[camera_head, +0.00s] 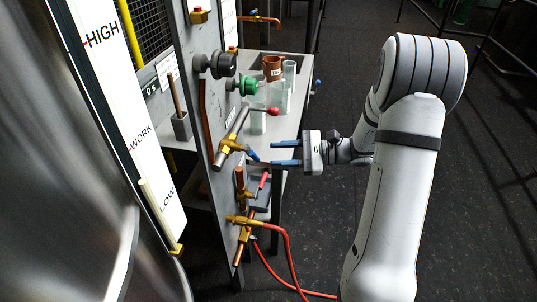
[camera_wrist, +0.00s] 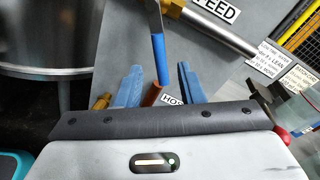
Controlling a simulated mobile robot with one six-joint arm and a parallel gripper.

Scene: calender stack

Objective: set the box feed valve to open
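The box feed valve (camera_head: 230,147) is a brass body on a steel pipe, mounted on the grey panel. Its blue lever handle (camera_head: 252,155) slants down and to the right. In the wrist view the blue handle (camera_wrist: 158,55) hangs below the brass, near a label (camera_wrist: 222,10) reading "FEED". My gripper (camera_head: 273,154) is open and empty, with its blue fingers pointing left at the handle and a small gap before it. In the wrist view the handle lies between the two fingers (camera_wrist: 160,78) as seen from there.
A red ball knob (camera_head: 273,111) sits just above my gripper. A red-handled valve (camera_head: 263,182) and red hose (camera_head: 288,260) are below. Behind is a table (camera_head: 283,131) with glassware and a brown cup (camera_head: 271,68). A steel drum (camera_head: 75,200) fills the left.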

